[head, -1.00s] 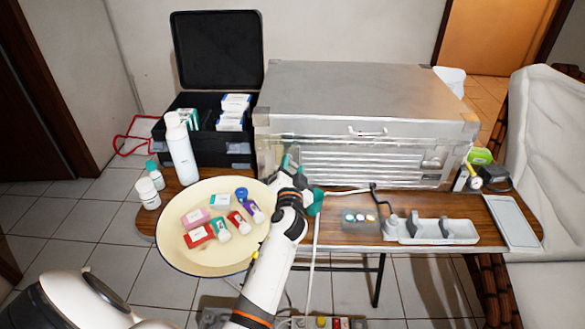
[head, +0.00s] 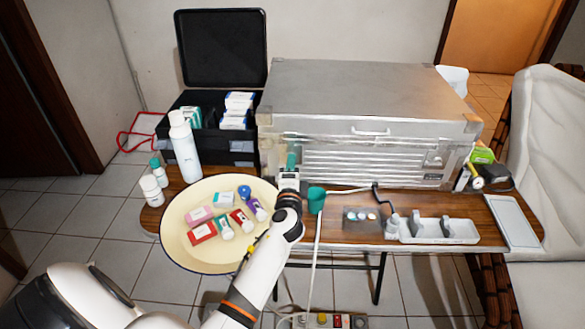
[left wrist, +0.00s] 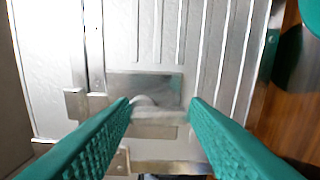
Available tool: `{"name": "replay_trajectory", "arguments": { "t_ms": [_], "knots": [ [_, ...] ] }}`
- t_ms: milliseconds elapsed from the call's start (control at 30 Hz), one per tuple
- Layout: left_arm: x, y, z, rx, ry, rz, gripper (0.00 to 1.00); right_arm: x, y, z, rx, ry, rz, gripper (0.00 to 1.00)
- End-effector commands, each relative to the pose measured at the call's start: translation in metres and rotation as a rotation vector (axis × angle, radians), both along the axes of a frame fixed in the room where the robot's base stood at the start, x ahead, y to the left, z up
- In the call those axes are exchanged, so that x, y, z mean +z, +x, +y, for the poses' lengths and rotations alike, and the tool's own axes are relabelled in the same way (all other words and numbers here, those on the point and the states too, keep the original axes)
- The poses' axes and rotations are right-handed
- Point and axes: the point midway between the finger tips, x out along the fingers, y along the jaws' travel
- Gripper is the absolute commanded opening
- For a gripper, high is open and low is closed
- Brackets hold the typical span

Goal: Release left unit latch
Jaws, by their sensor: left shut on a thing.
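The metal unit (head: 370,95), a silver case with a ribbed front, stands on the wooden table. My left gripper (head: 291,160), with teal fingers, is at the lower left of its front face and hides the left latch in the head view. In the left wrist view the left latch (left wrist: 155,100) shows as a metal plate with a blurred, rounded piece between my fingertips (left wrist: 160,108). The left gripper is shut on the latch piece, one finger on each side. My right gripper is not in view.
A teal cup (head: 316,199) stands just right of the left gripper. A cream tray (head: 185,250) with small boxes and bottles lies to the left. A white spray bottle (head: 185,148) and an open black case (head: 215,80) stand behind it. A grey holder (head: 438,230) lies right.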

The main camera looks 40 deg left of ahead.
Motion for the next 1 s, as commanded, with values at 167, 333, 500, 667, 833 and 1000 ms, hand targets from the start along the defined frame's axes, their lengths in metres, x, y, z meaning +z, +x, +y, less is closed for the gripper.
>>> {"name": "replay_trajectory", "arguments": {
  "t_ms": [167,333,500,667,833,1000],
  "knots": [
    [0.0028,0.0004,0.001,-0.001,0.042,0.018,0.19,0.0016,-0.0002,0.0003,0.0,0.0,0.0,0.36],
    [0.0027,0.0003,0.0013,-0.001,0.055,0.027,0.19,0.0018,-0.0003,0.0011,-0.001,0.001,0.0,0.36],
    [0.0027,0.0003,0.0014,-0.001,0.058,0.028,0.19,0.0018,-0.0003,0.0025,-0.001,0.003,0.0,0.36],
    [0.0028,0.0003,0.0015,0.0,0.058,0.027,0.19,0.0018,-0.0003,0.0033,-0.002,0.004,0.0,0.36],
    [0.0021,0.0001,0.0014,0.0,0.056,0.029,0.64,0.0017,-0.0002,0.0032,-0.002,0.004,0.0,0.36],
    [0.001,-0.0002,0.0011,0.0,0.054,0.03,0.64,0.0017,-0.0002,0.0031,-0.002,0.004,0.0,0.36]
  ]
}}
